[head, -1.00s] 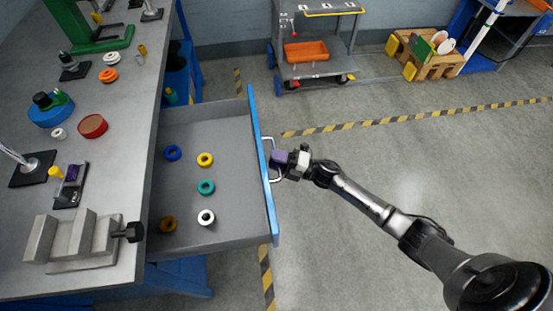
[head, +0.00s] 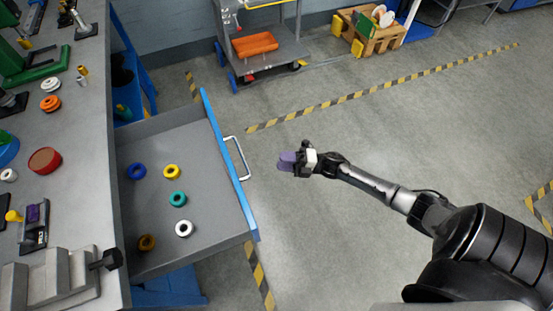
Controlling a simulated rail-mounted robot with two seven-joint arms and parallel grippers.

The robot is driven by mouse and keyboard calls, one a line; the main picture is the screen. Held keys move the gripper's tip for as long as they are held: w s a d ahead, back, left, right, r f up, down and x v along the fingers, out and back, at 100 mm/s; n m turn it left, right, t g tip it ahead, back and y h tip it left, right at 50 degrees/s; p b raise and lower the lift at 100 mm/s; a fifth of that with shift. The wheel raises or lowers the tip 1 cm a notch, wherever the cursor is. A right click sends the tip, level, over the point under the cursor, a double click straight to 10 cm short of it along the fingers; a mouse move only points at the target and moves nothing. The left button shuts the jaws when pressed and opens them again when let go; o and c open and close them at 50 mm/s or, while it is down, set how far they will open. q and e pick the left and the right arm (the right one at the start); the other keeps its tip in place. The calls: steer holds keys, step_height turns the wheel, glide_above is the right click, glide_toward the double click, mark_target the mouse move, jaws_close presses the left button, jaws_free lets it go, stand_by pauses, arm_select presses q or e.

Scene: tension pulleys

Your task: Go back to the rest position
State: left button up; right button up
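My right gripper (head: 286,161), with purple fingertips, hangs over the floor to the right of the drawer handle (head: 237,158), apart from it. Its fingers look close together, and I cannot tell if they are open or shut. Nothing is visible held in it. The grey drawer (head: 205,145) with a blue front stands pulled out from the workbench. In it lie several pulleys: a blue one (head: 137,171), two yellowish ones, a green one (head: 177,199) and a white one (head: 184,228). My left gripper is not in view.
The workbench (head: 85,180) on the left holds a red disc (head: 45,160), a grey vise (head: 55,281) and several small parts. The floor on the right is clear.

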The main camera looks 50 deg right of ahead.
stand_by(0.8)
steer(key=w+d+f+m+g+h, duration=0.1)
steer(key=w+d+f+m+h, duration=0.1)
steer(key=d+m+h, duration=0.45)
steer(key=w+d+f+m+g+h, duration=0.15)
steer(key=d+m+h, duration=0.25)
steer(key=m+h, duration=0.55)
steer(key=s+a+r+m+g+y+p, duration=0.2)
steer(key=s+a+r+m+g+p, duration=0.3)
steer(key=s+a, duration=0.8)
steer(key=s+a+r+m+g+y+p, duration=0.1)
steer(key=s+a+r+m+g+p, duration=0.4)
steer(key=s+a, duration=0.75)
step_height(320, 180, up, 39)
steer(key=n+t+p, duration=0.1)
steer(key=n+p, duration=0.1)
steer(key=p, duration=3.3)
steer(key=shift+w+f+n+p, duration=0.15)
steer(key=shift+f+n+p, duration=0.05)
steer(key=shift+n+p, duration=0.1)
